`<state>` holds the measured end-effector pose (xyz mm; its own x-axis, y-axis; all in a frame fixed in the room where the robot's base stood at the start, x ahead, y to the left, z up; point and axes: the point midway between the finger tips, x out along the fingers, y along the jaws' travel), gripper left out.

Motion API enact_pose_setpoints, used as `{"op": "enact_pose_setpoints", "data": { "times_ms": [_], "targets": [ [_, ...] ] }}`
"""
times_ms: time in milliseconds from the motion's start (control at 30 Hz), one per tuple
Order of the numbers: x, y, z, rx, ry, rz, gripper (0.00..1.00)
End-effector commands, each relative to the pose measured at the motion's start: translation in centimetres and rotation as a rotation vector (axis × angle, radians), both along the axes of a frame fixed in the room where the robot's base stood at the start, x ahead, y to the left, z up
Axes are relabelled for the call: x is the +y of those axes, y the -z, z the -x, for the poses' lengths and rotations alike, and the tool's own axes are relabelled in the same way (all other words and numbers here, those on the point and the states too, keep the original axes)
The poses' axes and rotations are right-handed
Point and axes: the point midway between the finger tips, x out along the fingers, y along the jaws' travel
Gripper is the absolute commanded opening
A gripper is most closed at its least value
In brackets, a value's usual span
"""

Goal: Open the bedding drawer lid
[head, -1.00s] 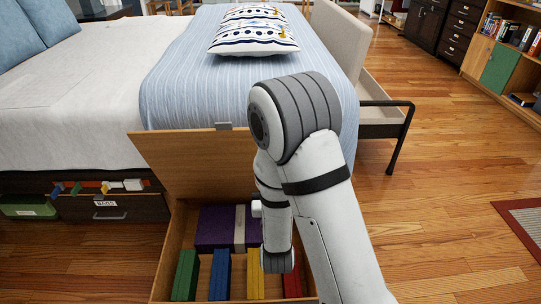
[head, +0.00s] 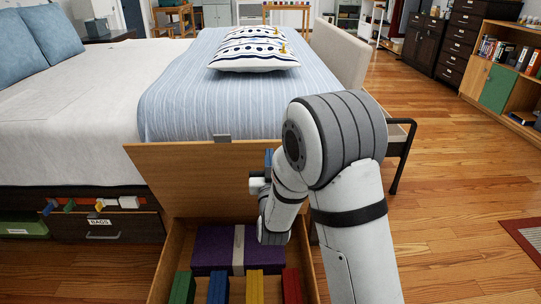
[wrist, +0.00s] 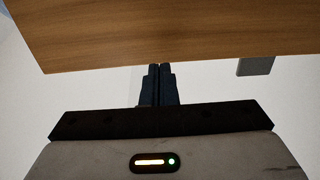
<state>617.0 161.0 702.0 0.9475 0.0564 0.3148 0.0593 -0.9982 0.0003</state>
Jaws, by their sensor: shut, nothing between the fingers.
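The bedding drawer lid (head: 185,175) is a light wood panel standing raised at the bed's foot, with a small grey tab (head: 221,138) on its top edge. Below it the drawer box (head: 170,262) is open. My gripper (head: 268,158) is by the lid's right part, partly hidden by my own wrist. In the wrist view the dark fingertips (wrist: 160,68) are shut together and empty, close to the edge of the lid (wrist: 150,30). Whether they touch it I cannot tell. The grey tab (wrist: 255,66) shows to their right.
The drawer holds a purple box (head: 212,250) with a pale band and several coloured blocks (head: 218,287). The bed (head: 190,90) with a striped cover stands behind. A metal-legged bench frame (head: 400,150) is at the right.

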Motion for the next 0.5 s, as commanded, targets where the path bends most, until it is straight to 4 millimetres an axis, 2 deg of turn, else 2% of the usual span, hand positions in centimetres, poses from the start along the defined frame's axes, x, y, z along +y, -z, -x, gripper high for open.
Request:
{"op": "enact_pose_setpoints", "data": {
  "times_ms": [200, 500],
  "targets": [
    [0.0, -0.5, -1.8, -0.001, 0.002, -0.001, 0.00],
    [0.0, -0.6, -1.9, 0.000, 0.001, 0.000, 0.00]
  ]
}}
